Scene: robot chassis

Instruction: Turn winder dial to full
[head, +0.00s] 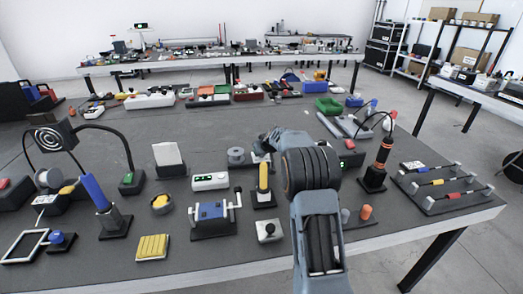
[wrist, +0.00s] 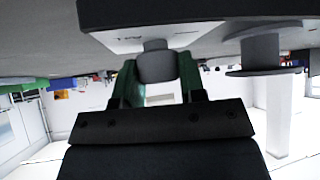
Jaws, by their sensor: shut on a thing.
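The dial is a grey knob (wrist: 156,64) on a pale plate with small dark lettering, on a dark base (wrist: 205,10). It shows in the upper middle of the wrist view, which looks upside down. My gripper (wrist: 157,80) has its two green fingers on either side of the knob and is shut on it. In the head view my gripper (head: 264,147) is at mid-table, and my arm hides most of it and the dial. The knob's pointer and the full mark cannot be made out.
A grey spool (head: 236,155) stands just left of the dial and also shows in the wrist view (wrist: 261,50). A yellow-handled lever (head: 263,180) stands close in front. A white box with a green display (head: 210,181) and a blue cranked device (head: 212,212) are front left.

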